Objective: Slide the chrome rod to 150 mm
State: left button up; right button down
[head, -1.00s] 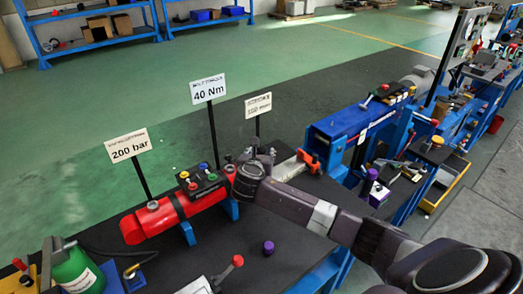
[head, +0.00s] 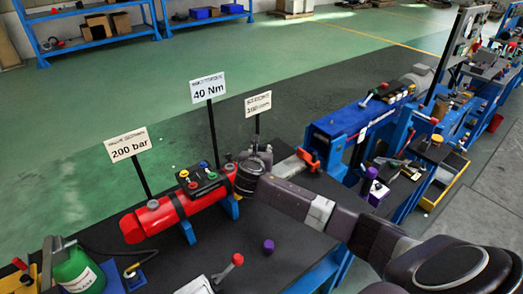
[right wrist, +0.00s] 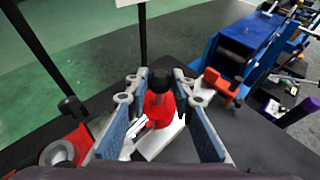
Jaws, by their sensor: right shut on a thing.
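My right gripper (head: 262,154) is beyond the end of the red cylinder (head: 158,218), partly hidden by my own wrist in the head view. In the right wrist view its two blue-padded fingers (right wrist: 160,95) stand on either side of a red piece (right wrist: 160,108) with a black top, and they are shut on it. A narrow bright strip, perhaps part of the chrome rod (right wrist: 138,126), shows beside the left finger. The rest of the rod is hidden, and no scale is readable. My left gripper is not in view.
Signs read 200 bar (head: 128,145) and 40 Nm (head: 208,88); a third sign (head: 258,103) has small print. A red clamp (head: 308,160) and blue machine (head: 350,122) stand to the right. A purple knob (head: 268,246) and red-tipped lever (head: 236,260) are in front.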

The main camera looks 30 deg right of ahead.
jog(key=w+d+p, duration=0.1)
jog(key=d+p, duration=0.1)
jog(key=d, duration=1.3)
jog(key=shift+d+r, duration=0.15)
jog(key=shift+d, duration=0.05)
jog(key=shift+w, duration=0.1)
jog(key=c, duration=1.8)
grip_release()
jog(key=shift+o, duration=0.7)
jog(key=shift+a, duration=0.1)
jog(key=shift+a, duration=0.1)
